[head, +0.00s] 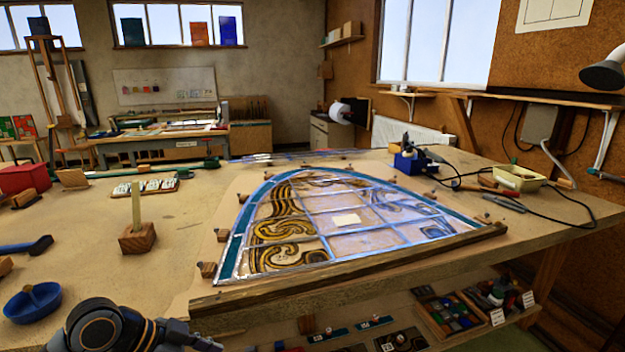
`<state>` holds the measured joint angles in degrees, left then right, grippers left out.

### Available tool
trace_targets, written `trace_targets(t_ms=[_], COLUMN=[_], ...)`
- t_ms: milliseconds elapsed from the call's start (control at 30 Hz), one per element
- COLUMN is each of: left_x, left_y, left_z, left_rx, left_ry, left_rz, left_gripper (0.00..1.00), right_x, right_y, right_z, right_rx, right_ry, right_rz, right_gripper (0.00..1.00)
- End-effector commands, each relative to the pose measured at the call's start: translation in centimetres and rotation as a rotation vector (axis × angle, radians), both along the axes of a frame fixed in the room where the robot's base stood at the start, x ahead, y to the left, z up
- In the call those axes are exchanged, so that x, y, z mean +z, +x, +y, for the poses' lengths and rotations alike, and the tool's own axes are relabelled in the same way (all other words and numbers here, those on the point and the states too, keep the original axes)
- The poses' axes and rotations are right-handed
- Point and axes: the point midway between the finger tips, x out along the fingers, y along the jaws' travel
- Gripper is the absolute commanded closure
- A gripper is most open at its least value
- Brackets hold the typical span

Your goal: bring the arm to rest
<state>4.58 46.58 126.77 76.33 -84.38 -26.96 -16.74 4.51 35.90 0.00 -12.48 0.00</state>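A dark grey arm of mine with an orange ring comes in at the bottom left. Its gripper (190,338) shows at the bottom edge, below the wooden front batten, and is partly cut off by the frame. I take it to be my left gripper; its fingers cannot be made out, so I cannot tell if it is open or shut. Nothing is visibly held in it. My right gripper is not in view. The arched leaded panel (345,244) lies flat on the workbench (200,195), with amber swirls, clear panes and a teal border.
A wooden batten (350,271) runs along the panel's front edge, with small blocks around the arch. A blue bowl (32,302), a wooden block with a stick (138,238) and a blue-handled tool (27,245) lie left. A soldering station (411,160) and cream tray (519,178) stand right.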

Motion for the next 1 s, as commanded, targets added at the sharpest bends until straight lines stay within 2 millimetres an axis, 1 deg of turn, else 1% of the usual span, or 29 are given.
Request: trace_targets(t_ms=[33, 167, 200, 267, 400, 500, 600, 667, 800, 867, 900, 967, 1000], left_x=[-1.4, -5.0, -6.1, -7.7, -11.1, -13.1, -14.6, -15.2, -16.3, -17.9, -19.2, -21.1, -22.4], left_y=[-0.4, -1.3, -1.7, -2.4, -4.5, -6.4, -8.5, -9.8, -13.2, -12.6, -12.3, -11.9, -11.8], left_z=[-0.3, -0.6, -0.6, -0.5, 0.1, 1.1, 2.3, 3.1, 5.2, 5.6, 5.8, 6.0, 6.1], left_rx=[0.030, 0.144, 0.188, 0.256, 0.444, 0.590, 0.734, 0.818, 1.009, 1.015, 1.013, 1.013, 1.014], left_ry=[0.007, 0.044, 0.056, 0.076, 0.128, 0.173, 0.219, 0.249, 0.326, 0.337, 0.340, 0.344, 0.348], left_rz=[0.017, 0.052, 0.064, 0.083, 0.132, 0.168, 0.203, 0.222, 0.266, 0.271, 0.276, 0.283, 0.290], left_gripper=[0.44, 0.44, 0.44, 0.44, 0.44, 0.44, 0.44, 0.44, 0.44, 0.44, 0.44, 0.44, 0.44], right_x=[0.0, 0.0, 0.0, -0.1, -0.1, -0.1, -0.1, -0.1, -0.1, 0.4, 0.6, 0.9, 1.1], right_y=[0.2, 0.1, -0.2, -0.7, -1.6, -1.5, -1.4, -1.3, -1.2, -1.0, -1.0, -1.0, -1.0], right_z=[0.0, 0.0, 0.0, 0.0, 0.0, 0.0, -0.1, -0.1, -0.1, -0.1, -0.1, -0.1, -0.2], right_rx=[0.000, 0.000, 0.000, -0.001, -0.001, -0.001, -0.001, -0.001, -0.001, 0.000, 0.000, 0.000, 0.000], right_ry=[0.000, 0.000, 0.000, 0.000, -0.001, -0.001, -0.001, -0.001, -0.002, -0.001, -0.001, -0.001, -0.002], right_rz=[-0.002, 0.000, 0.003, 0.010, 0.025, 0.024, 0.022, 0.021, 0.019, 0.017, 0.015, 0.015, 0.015], right_gripper=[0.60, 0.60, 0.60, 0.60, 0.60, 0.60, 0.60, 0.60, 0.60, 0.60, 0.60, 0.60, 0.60])
